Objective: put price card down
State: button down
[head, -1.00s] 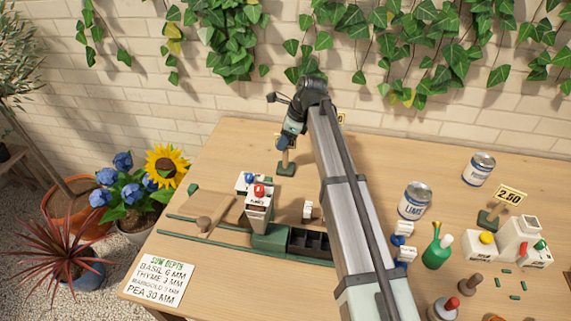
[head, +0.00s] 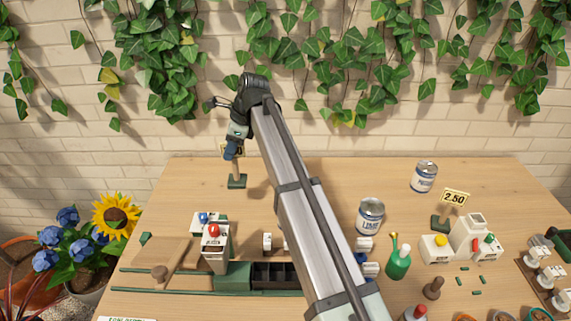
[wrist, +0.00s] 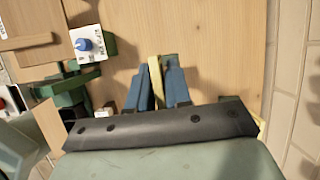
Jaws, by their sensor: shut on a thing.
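My gripper (head: 232,156) is over the back left of the table and is shut on the price card. The card's dark green base (head: 237,181) shows below the fingers in the head view, with a pale post above it. A little of the yellow card face shows behind the fingers; most of it is hidden. In the wrist view a pale yellow strip of the price card (wrist: 156,80) sits between the two blue fingers of my gripper (wrist: 158,85). The base looks upright and at or close to the tabletop; I cannot tell whether it touches.
Another price card, reading 2.50 (head: 455,197), stands at the right. Cans (head: 424,177) (head: 370,216), a green bottle (head: 398,262) and white boxes (head: 472,237) stand right of my arm. A red-knobbed dispenser (head: 215,247) stands front left. Bare wood (head: 300,172) lies along the back.

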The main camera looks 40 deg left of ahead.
jog(key=shift+r, duration=0.2)
jog(key=w+d+m+t+y, duration=0.1)
jog(key=w+d+m, duration=0.3)
jog(key=w+d, duration=1.1)
jog(key=w+d+m+t, duration=0.25)
jog(key=w+d, duration=0.85)
jog(key=w, duration=0.7)
jog(key=w+d+m+t, duration=0.15)
jog(key=w+d, duration=0.35)
jog(key=d, duration=0.7)
jog(key=w+d+m, duration=0.3)
jog(key=w+d, duration=0.3)
jog(key=d, duration=0.6)
jog(key=w+d+m, duration=0.3)
jog(key=w+d, duration=0.2)
jog(key=d, duration=0.7)
notch_tip(320, 180, down, 10)
jog(key=c, duration=1.1)
grip_release()
jog(key=shift+o, duration=0.2)
